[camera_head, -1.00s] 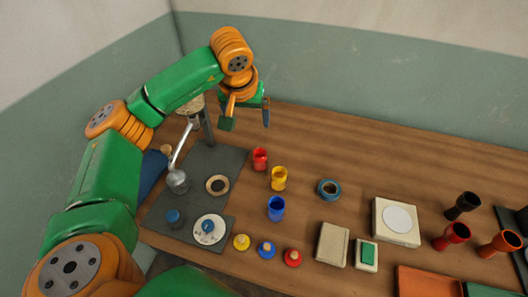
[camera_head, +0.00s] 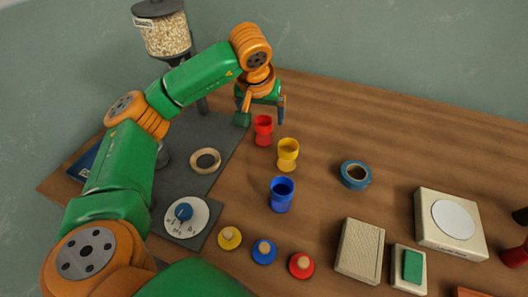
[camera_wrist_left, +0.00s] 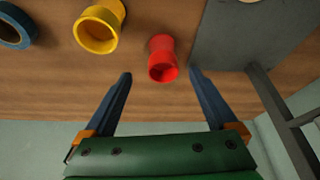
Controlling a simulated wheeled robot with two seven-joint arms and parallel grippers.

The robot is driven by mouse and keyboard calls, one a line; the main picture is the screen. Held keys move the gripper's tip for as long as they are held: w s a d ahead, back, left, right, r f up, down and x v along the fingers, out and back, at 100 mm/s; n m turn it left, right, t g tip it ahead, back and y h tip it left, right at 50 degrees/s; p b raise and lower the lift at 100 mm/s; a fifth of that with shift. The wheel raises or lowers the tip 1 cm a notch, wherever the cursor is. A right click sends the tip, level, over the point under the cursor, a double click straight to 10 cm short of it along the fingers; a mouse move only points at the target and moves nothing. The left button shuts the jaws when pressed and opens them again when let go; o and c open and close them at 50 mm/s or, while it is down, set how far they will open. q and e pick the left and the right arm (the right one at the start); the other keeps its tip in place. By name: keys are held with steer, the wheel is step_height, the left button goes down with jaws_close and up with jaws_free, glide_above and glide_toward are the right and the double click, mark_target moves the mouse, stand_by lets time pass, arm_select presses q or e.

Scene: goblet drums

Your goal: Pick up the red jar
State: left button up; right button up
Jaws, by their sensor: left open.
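The red jar (camera_head: 263,130) stands upright on the wooden table, just right of the dark grey mat. It is goblet-shaped. My left gripper (camera_head: 263,117) is open and empty, with its fingers above and behind the jar. In the left wrist view the red jar (camera_wrist_left: 162,58) lies ahead of the gap between the two blue fingers of the gripper (camera_wrist_left: 160,75), apart from both. The yellow jar (camera_head: 288,154) stands close by to the right; it also shows in the wrist view (camera_wrist_left: 97,28). My right gripper is not in view.
A blue jar (camera_head: 281,194) and a blue ring (camera_head: 355,175) stand on the table. The grey mat (camera_head: 224,128) holds a tan ring (camera_head: 205,160) and a dial (camera_head: 186,217). A grain hopper (camera_head: 165,32) rises at the back left. The table behind the jars is clear.

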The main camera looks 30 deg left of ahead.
mark_target(264, 130)
arm_select(q)
step_height(264, 130, down, 3)
steer(key=shift+f+b, duration=0.1)
steer(key=shift+b, duration=0.45)
steer(key=x, duration=0.2)
steer(key=p+x, duration=0.1)
steer(key=x, duration=0.1)
steer(key=w+a+x, duration=0.1)
steer(key=x, duration=0.1)
steer(key=shift+w, duration=0.2)
jaws_close()
